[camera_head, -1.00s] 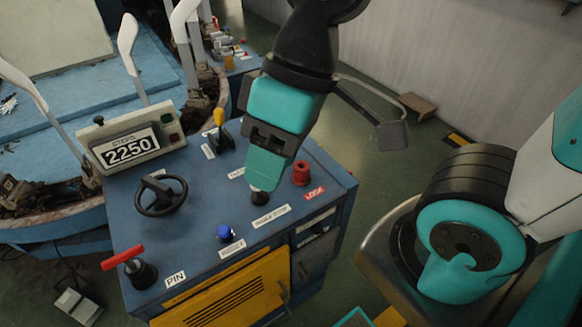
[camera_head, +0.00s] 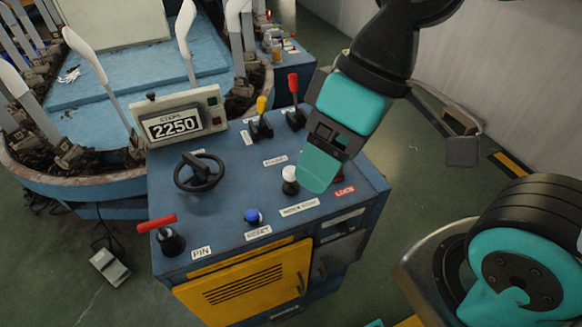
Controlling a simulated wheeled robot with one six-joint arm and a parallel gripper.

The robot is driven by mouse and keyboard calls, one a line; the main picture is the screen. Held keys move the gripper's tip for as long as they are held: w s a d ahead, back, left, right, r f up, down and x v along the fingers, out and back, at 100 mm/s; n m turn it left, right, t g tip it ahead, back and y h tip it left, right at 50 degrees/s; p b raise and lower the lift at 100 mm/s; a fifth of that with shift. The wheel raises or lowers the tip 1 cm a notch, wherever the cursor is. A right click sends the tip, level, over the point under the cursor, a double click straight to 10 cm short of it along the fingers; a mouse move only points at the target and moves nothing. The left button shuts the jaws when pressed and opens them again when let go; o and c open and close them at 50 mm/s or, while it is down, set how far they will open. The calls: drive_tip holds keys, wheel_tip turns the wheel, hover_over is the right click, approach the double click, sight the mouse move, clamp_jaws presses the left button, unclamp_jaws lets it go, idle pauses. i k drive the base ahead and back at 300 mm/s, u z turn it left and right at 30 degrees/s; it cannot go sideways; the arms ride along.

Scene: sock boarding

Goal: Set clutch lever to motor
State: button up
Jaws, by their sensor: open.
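A blue control console (camera_head: 225,235) carries two upright levers at its back, one with a yellow knob (camera_head: 262,104) and one with a red knob (camera_head: 293,83). Their labels are too small or hidden to read, so I cannot tell which is the clutch lever. My gripper (camera_head: 319,168) is open and points down over the console's right part. It is just right of a white-knobbed control (camera_head: 290,174), and I cannot tell whether they touch. My gripper largely hides the red knob by the LOCK label (camera_head: 344,191). Both levers stand beyond and left of my gripper.
The console also holds a display (camera_head: 175,127) reading 2250, a black handwheel (camera_head: 199,173), a blue RESET button (camera_head: 253,215) and a red T-handle (camera_head: 157,222) by PIN. A blue round machine (camera_head: 85,187) with white upright forms stands behind.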

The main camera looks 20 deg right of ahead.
sight(262, 103)
drive_tip(key=z, duration=2)
drive_tip(key=k, duration=1.3)
drive_tip(key=u, duration=1.55)
drive_tip(key=i, duration=1)
drive_tip(key=u, duration=0.1)
